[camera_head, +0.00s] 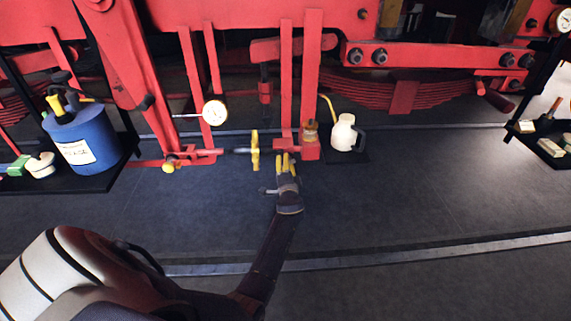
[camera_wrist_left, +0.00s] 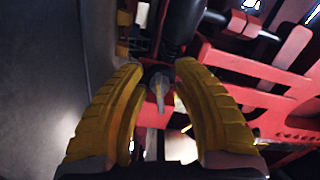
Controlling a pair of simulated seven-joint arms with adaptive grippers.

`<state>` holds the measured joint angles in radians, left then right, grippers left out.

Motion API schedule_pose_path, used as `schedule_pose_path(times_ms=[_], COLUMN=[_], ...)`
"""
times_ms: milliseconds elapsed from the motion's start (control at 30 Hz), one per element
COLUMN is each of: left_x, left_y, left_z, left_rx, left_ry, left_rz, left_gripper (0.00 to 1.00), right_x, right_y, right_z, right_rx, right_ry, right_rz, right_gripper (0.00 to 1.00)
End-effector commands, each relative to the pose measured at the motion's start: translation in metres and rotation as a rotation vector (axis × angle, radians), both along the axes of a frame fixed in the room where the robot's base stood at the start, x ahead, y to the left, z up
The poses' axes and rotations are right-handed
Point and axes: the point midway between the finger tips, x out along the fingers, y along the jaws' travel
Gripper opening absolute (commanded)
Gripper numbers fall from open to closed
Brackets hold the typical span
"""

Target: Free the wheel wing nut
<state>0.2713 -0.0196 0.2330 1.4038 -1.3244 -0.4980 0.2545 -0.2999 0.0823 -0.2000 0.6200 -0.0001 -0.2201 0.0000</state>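My left gripper (camera_head: 287,163) reaches forward over the dark floor in the head view, just in front of the red upright bars. In the left wrist view its two yellow fingers (camera_wrist_left: 159,72) are spread apart with a gap between them. A small grey piece with a narrow lever-like wing (camera_wrist_left: 159,86) shows in that gap, farther off against red metal; it may be the wing nut, and I cannot tell if the fingers touch it. In the head view a yellow upright part (camera_head: 254,151) on a dark shaft stands left of the gripper. My right gripper is not in view.
A white oil can (camera_head: 343,134) stands right of the gripper. A round dial gauge (camera_head: 214,113) is at the left. A blue can (camera_head: 82,138) stands on a black shelf at far left. Red frame bars (camera_head: 311,70) rise behind the gripper. The floor at right is clear.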

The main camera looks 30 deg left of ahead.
Motion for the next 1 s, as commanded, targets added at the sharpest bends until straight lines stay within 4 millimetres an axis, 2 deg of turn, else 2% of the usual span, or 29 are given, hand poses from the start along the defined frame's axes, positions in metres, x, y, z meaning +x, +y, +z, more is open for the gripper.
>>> schedule_pose_path(times_ms=[233, 700, 1000], left_x=[-0.01, -0.073, -0.094], left_y=[-0.009, -0.055, -0.07], left_z=[-0.002, -0.001, 0.0], left_rx=[-0.001, -0.001, 0.001], left_ry=[0.001, 0.0, 0.001], left_rz=[-0.002, 0.0, 0.001], left_gripper=[0.29, 0.29, 0.29], right_x=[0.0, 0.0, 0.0], right_y=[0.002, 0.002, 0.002], right_z=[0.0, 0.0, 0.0], right_rx=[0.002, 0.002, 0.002], right_ry=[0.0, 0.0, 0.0], right_rz=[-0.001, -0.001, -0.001], right_gripper=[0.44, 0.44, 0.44])
